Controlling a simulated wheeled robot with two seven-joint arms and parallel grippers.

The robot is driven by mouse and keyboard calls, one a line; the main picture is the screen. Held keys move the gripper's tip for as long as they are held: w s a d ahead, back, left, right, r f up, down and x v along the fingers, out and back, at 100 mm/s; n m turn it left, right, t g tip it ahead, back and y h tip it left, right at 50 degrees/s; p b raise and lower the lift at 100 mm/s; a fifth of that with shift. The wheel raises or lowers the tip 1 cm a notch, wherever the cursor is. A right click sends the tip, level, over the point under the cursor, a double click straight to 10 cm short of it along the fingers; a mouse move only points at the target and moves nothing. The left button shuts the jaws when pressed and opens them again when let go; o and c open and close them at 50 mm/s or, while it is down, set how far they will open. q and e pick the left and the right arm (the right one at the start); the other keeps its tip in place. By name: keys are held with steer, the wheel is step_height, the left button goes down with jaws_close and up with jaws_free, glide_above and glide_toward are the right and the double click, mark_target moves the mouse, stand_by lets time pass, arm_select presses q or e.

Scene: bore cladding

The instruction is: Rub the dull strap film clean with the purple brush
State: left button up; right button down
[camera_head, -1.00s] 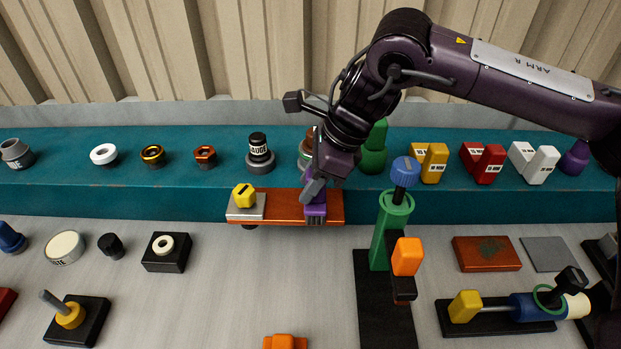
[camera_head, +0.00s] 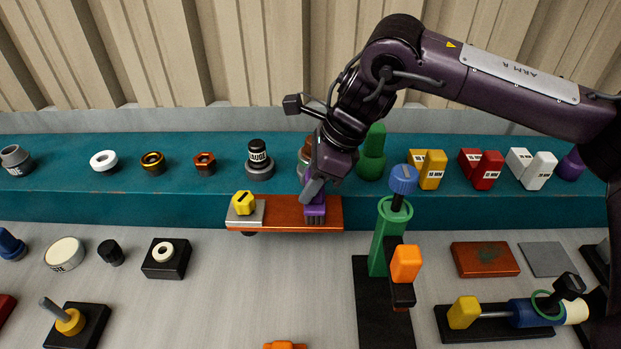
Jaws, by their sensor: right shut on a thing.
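The copper-orange strap (camera_head: 282,214) lies flat at the front edge of the teal shelf, with a grey plate and a yellow knob (camera_head: 244,203) at its left end. The purple brush (camera_head: 316,211) stands on the strap's right part, its dark bristle end at the strap surface. My right gripper (camera_head: 313,187) reaches down from the upper right and is shut on the brush. The gripper and brush hide part of the strap. I cannot make out a dull film on the visible strap. My left gripper is not in view.
A green stand with a blue knob (camera_head: 403,179) and orange block (camera_head: 405,263) rises just right of the strap. A row of fittings, including a black gauge (camera_head: 259,160), lines the teal shelf (camera_head: 120,199) behind. Grey bench (camera_head: 220,290) is clear in front of the strap.

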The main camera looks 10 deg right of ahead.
steer(key=shift+s+a, duration=0.15)
steer(key=shift+s, duration=0.65)
steer(key=shift+w+d+f, duration=0.1)
steer(key=shift+w+d, duration=0.05)
steer(key=shift+w, duration=0.4)
steer(key=shift+w+d, duration=0.15)
steer(key=shift+w, duration=0.4)
step_height(320, 180, up, 5)
steer(key=p, duration=0.4)
steer(key=shift+w, duration=0.1)
